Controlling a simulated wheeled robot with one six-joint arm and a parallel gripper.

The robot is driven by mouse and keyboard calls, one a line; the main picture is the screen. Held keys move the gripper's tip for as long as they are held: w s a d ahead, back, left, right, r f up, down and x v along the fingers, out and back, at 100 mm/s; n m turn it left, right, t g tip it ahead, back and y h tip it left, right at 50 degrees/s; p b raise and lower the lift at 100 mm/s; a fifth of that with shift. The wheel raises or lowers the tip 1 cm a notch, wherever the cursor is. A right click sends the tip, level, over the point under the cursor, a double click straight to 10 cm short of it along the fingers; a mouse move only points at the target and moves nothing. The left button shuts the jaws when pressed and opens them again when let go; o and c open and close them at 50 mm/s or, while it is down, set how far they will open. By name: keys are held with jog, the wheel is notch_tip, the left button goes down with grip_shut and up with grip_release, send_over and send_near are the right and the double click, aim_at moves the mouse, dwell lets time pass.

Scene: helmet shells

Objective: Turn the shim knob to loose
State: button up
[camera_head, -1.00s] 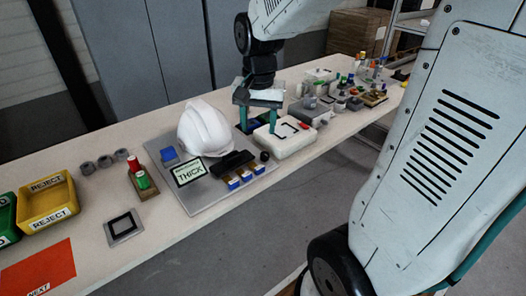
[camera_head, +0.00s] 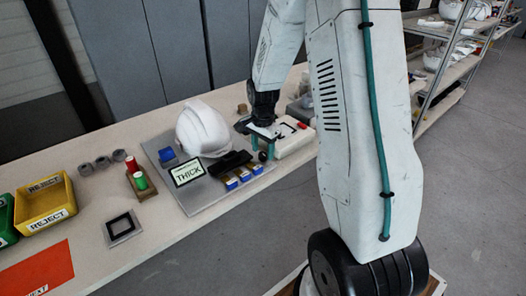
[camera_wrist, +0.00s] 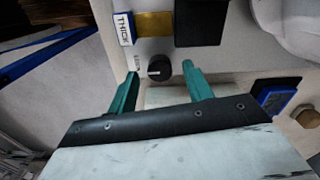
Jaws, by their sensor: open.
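The shim knob (camera_wrist: 159,67) is a small black round knob with a white pointer line. In the wrist view the line points left, toward small lettering on the plate that is too blurred to read. In the head view the knob (camera_head: 263,156) shows at the right edge of the grey plate. My gripper (camera_wrist: 159,73) is open, with its teal fingertips to the left and right of the knob and a gap on each side. In the head view my gripper (camera_head: 262,149) is low over the plate's right edge. I cannot tell its exact height.
A white helmet shell (camera_head: 203,128) and a display reading THICK (camera_head: 188,172) stand on the grey plate (camera_head: 205,205). A white box with a red button (camera_head: 292,138) is close on the right.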

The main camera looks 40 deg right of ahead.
jog(key=shift+f, duration=0.6)
jog(key=c, duration=1)
